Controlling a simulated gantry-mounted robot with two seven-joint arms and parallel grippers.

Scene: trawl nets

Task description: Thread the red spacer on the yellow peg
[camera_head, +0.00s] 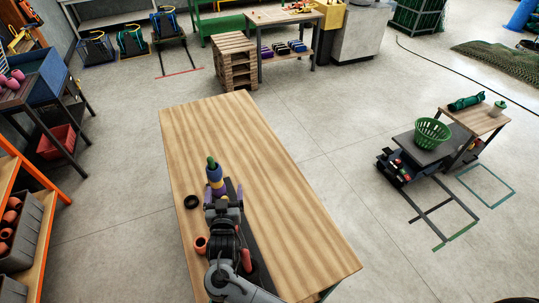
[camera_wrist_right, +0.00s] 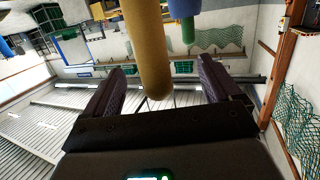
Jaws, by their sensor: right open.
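The yellow peg (camera_head: 217,183) is in a close group with a blue peg (camera_head: 214,173) and a green peg (camera_head: 211,161), just beyond my right gripper (camera_head: 224,193). In the right wrist view, the yellow peg (camera_wrist_right: 146,45) reaches between the open fingers of my right gripper (camera_wrist_right: 163,88), with nothing gripped. The blue peg (camera_wrist_right: 184,8) and green peg (camera_wrist_right: 188,31) show behind it. A red piece (camera_head: 246,260) lies beside my right arm, partly hidden; I cannot tell whether it is the spacer. My left gripper is not in view.
An orange-red hollow piece (camera_head: 201,245) and a black ring (camera_head: 191,202) are on the wooden table (camera_head: 270,180), left of my arm. A dark strip (camera_head: 257,258) runs under my arm. The table's right and far parts are clear.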

